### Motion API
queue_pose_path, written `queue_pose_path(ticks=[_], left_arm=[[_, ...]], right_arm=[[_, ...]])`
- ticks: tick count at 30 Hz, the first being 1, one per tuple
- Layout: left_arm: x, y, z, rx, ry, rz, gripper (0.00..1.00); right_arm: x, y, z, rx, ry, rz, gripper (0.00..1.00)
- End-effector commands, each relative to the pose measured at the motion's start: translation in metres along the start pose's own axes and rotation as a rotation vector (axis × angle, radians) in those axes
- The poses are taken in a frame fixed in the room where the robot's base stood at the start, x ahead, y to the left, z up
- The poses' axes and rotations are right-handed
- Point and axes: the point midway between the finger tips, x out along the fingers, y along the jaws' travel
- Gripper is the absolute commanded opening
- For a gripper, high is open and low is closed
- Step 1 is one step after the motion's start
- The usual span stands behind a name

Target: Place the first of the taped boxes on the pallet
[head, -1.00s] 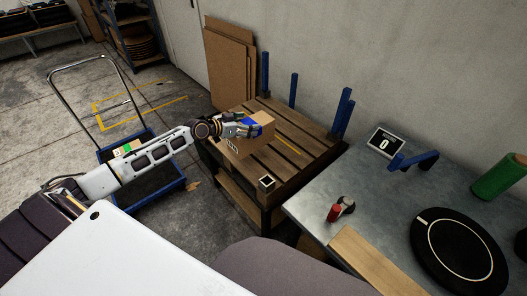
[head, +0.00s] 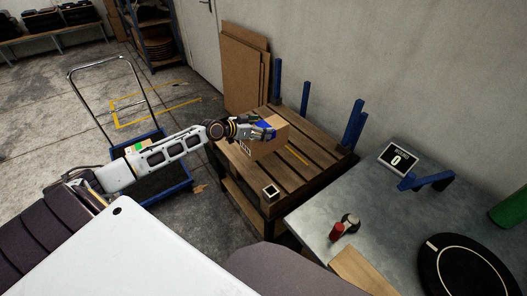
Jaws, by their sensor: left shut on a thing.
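A brown cardboard box (head: 264,146) with blue tape is at the left part of the wooden pallet (head: 290,180), over its slats. I cannot tell whether the box rests on the slats or hangs just above them. My left gripper (head: 262,132) is shut on the box from its left side, and its fingers partly hide the box's top. Another taped box (head: 140,146) with green tape sits on the blue cart (head: 150,185) to the left. My right gripper is not in view.
Blue posts (head: 354,122) stand along the pallet's far side, near the wall. Flat cardboard sheets (head: 243,70) lean behind it. To the right, a grey table (head: 375,215) holds a display reading 0 (head: 398,160), a red-handled tool (head: 337,231) and a black round device (head: 468,265).

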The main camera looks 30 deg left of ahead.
Motion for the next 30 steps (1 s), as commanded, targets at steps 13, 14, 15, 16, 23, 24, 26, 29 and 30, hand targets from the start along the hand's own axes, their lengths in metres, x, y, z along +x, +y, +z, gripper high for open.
queue_pose_path(ticks=[13,14,15,16,23,24,26,29,30], left_arm=[[0.012,-0.002,0.023,0.001,0.015,-0.004,0.1],[0.013,-0.002,0.026,0.002,0.014,-0.004,0.1],[0.015,-0.002,0.029,0.001,0.014,-0.004,0.1],[0.016,-0.002,0.032,0.0,0.014,-0.004,0.1],[0.02,-0.002,0.042,0.002,0.015,-0.004,0.1],[0.021,-0.002,0.043,0.002,0.015,-0.004,0.1],[0.021,-0.002,0.044,0.002,0.015,-0.004,0.1],[0.021,-0.002,0.044,0.002,0.015,-0.004,0.1],[0.021,-0.002,0.044,0.002,0.015,-0.004,0.1]], right_arm=[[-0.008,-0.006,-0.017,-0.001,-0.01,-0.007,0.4],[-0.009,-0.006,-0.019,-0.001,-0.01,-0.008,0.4],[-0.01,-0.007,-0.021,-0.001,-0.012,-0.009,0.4],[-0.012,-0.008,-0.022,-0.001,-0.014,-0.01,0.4],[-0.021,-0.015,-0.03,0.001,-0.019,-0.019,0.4],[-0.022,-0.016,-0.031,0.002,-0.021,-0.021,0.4],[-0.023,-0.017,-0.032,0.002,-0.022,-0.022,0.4],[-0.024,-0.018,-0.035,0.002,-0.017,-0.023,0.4],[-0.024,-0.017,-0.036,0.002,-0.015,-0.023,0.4]])
